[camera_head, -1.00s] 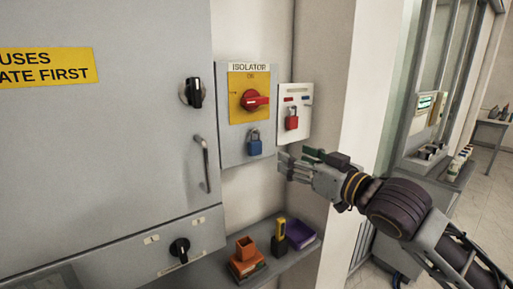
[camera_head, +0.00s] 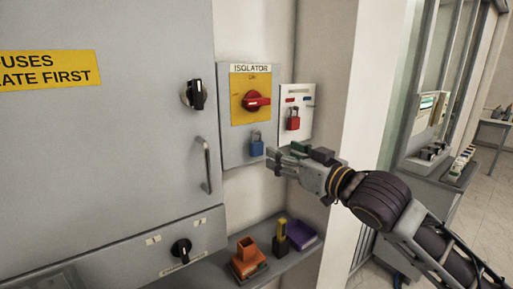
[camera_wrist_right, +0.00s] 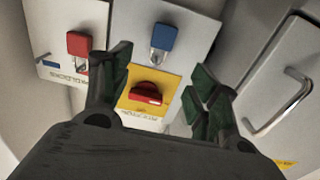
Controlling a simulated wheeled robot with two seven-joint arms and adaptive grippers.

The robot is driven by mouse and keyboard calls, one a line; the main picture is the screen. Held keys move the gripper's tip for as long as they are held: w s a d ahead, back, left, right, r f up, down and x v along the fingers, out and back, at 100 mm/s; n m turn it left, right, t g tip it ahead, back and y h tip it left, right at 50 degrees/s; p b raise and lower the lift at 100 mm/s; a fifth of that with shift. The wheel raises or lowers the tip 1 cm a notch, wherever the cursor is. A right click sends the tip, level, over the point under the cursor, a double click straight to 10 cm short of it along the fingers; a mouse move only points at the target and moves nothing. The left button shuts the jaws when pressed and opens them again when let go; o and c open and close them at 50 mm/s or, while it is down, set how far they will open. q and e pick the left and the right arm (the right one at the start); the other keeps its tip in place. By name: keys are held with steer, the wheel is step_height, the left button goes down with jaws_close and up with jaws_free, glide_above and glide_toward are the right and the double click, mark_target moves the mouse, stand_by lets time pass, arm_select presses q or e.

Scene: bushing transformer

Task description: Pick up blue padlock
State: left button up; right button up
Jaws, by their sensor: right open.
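The blue padlock (camera_head: 257,148) hangs on the lower part of the grey isolator panel (camera_head: 229,133), below the red rotary switch (camera_head: 256,101) on its yellow plate. My right gripper (camera_head: 272,160) is just to the right of and below the padlock, pointing left toward it. In the right wrist view, the blue padlock (camera_wrist_right: 164,37) shows beyond the fingertips, in the gap between them. The right gripper (camera_wrist_right: 164,75) is open and empty there, fingers apart. My left gripper is not in any frame.
A red padlock (camera_head: 293,122) hangs on the white panel to the right. A metal cabinet handle (camera_head: 206,165) stands out at the left. A shelf (camera_head: 218,269) below holds an orange holder (camera_head: 246,266), a yellow-and-black item and a purple tray (camera_head: 301,234).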

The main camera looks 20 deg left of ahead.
mark_target(259, 143)
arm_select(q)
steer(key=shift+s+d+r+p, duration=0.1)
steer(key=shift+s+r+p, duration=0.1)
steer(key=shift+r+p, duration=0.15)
arm_select(e)
steer(key=shift+x, duration=2.55)
steer(key=shift+p+x, duration=0.3)
steer(key=shift+x, duration=2.25)
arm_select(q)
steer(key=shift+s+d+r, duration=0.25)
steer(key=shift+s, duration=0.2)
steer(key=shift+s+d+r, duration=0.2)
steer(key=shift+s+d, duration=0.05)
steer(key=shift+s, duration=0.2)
arm_select(e)
steer(key=shift+f, duration=0.15)
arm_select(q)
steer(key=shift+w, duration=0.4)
arm_select(e)
steer(key=c, duration=1.2)
steer(key=shift+o, duration=0.2)
